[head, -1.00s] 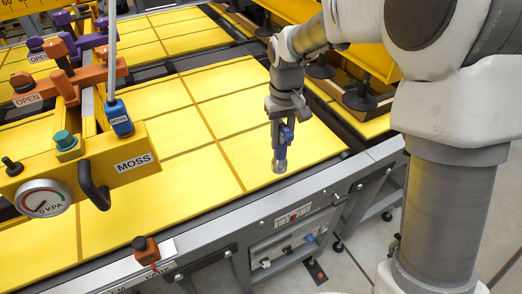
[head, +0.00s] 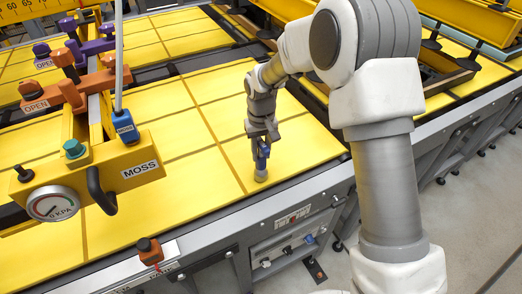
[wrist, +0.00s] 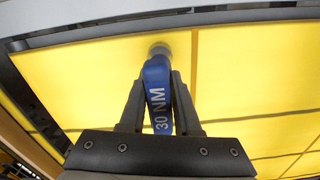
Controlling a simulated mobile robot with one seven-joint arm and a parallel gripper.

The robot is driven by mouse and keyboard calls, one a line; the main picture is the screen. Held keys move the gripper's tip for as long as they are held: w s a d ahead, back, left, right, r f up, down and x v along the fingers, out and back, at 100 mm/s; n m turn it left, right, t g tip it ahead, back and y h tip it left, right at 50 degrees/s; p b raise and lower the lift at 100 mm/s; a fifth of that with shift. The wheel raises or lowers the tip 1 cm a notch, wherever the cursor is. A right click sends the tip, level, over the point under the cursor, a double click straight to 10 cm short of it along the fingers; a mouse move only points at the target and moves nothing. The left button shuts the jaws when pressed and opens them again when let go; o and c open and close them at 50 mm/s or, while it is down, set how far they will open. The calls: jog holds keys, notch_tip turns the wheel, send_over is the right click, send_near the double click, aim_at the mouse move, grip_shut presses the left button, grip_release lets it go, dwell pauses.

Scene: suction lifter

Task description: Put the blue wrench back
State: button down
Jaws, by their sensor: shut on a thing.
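The blue wrench (head: 261,160) hangs below my gripper (head: 263,140), with its grey round head (head: 260,175) at the lower end, over the yellow panels. My gripper is shut on its blue handle. In the wrist view the handle (wrist: 158,95) reads "30 NM" and sits between the two dark fingers of my gripper (wrist: 157,100). The grey head points away from my gripper. I cannot tell whether the head touches the panel.
A grey bench edge (head: 300,192) runs along the near side, with a drawer-like panel bearing several small items (head: 290,248). The yellow lifter beam labelled MOSS (head: 125,180) with a gauge (head: 53,204) stands at the left. An orange knob (head: 149,250) sits on the near edge.

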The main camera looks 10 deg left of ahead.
jog(key=shift+f, duration=0.15)
jog(key=c, duration=0.6)
grip_release()
